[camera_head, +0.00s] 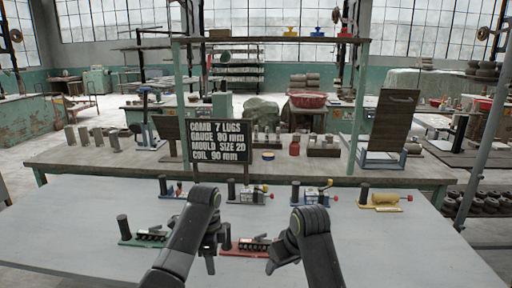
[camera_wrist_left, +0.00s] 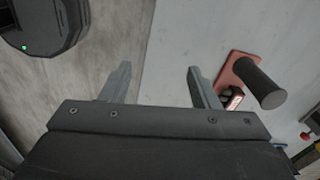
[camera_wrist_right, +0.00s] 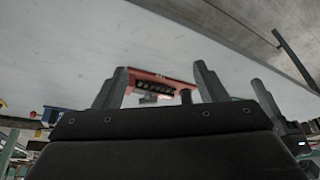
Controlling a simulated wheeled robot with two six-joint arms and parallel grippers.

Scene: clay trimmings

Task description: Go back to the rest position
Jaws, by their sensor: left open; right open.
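My left gripper (camera_head: 210,255) is over the front half of the grey table, left of centre. Its two fingers stand apart with nothing between them in the left wrist view (camera_wrist_left: 160,82). My right gripper (camera_head: 275,262) is to its right, also over the table. Its fingers are apart in the right wrist view (camera_wrist_right: 163,85). A red fixture (camera_head: 232,252) with a dark block lies between the two grippers, partly hidden by them. It shows beyond the right fingertips (camera_wrist_right: 165,78) and to the right of the left fingers (camera_wrist_left: 238,70).
A green fixture (camera_head: 125,240) stands left of my left arm. Several fixtures with dark cylinders line the table's back, including a yellow one (camera_head: 385,201). A black sign (camera_head: 218,140) stands behind them. The grey table's right side (camera_head: 400,250) is clear.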

